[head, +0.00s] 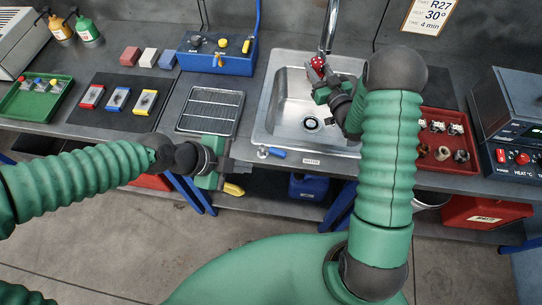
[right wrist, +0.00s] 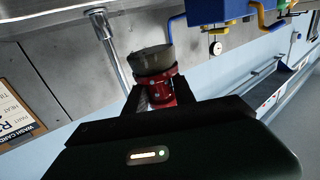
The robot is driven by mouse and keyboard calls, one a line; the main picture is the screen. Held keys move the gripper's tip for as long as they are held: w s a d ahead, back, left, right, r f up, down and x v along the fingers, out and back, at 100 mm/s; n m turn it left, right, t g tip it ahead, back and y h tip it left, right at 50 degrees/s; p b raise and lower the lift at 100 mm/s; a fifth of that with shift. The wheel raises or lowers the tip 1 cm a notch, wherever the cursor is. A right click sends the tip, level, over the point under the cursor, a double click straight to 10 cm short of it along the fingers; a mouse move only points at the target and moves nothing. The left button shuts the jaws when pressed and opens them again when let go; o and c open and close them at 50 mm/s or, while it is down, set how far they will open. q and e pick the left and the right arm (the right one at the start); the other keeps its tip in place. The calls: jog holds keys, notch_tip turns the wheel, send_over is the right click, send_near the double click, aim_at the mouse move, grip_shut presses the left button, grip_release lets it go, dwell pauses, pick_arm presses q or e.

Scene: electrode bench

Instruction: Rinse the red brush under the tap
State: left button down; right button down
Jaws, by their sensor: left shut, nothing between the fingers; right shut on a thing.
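The red brush (head: 318,62) shows as a small red, white-dotted piece above the back of the steel sink (head: 283,113), close to the tap (head: 329,28). In the right wrist view, the brush (right wrist: 157,84) has a red spotted body and a grey-brown head at its far end. The tap's pipe (right wrist: 108,46) stands to the left of it there, apart from it. I see no water stream. My right gripper (head: 318,76) is shut on the brush; its fingers (right wrist: 158,102) clasp the red body. My left gripper (head: 228,164) is shut and empty by the bench's front edge.
A blue-handled lever (head: 272,153) and a label lie on the sink's front rim. A wire rack (head: 211,109) and blue caddy (head: 240,63) are left of the sink. A red tray (head: 437,166) with small parts is at right. My right arm hides part of the sink.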

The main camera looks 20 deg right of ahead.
aim_at(273, 151)
jog(key=shift+d, duration=0.1)
jog(key=shift+w+f, duration=0.1)
jog(key=shift+w, duration=0.05)
pick_arm(q)
jog(key=w+d+f, duration=0.1)
jog(key=d+f, duration=0.1)
jog(key=d, duration=0.1)
jog(key=w+d+f, duration=0.1)
jog(key=d+f, duration=0.2)
jog(key=w+d+f, duration=0.1)
jog(key=d+f, duration=0.2)
jog(key=shift+w, duration=0.2)
jog(key=shift+d, duration=0.1)
